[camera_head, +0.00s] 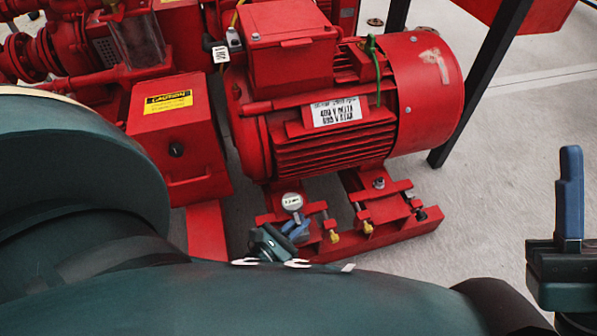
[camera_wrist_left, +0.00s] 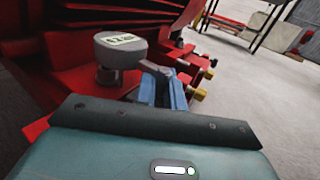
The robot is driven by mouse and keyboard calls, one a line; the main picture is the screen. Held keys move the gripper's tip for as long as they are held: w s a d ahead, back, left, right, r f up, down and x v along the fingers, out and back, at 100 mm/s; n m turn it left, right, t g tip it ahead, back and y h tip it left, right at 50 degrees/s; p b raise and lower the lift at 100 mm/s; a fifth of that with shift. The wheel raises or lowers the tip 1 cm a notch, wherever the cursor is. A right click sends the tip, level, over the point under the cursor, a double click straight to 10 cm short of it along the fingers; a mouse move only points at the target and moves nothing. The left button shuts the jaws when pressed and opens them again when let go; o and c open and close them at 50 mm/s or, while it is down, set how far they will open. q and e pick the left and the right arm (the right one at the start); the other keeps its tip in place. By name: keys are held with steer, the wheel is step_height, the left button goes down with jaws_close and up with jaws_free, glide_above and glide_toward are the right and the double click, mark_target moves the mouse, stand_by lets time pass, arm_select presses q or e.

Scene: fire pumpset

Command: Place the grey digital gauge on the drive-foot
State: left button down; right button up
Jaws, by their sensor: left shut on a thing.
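The grey digital gauge (camera_head: 292,201), round with a pale display, is at the near foot of the red motor in the head view. It also shows upright in the left wrist view (camera_wrist_left: 118,50), its lower end close to the red foot (camera_wrist_left: 70,98). I cannot tell whether it touches. My left gripper (camera_head: 292,226) is shut on the gauge from the near side; its blue fingers also show in the wrist view (camera_wrist_left: 163,88). My arm hides part of the base. My right gripper (camera_head: 571,192) is at the right edge, away from the gauge, partly cut off.
The red motor (camera_head: 330,125) rises right behind the gauge. Brass-tipped bolts (camera_head: 367,227) stick out along the red base rail (camera_head: 405,227) to the right. A red box with a yellow label (camera_head: 170,130) stands at the left. The concrete floor (camera_head: 490,200) at right is clear.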

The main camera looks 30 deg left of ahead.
arm_select(q)
steer(key=shift+w+r, duration=0.1)
steer(key=c, duration=2)
jaws_free()
steer(key=shift+f, duration=0.2)
steer(key=o, duration=0.5)
steer(key=shift+r, duration=0.15)
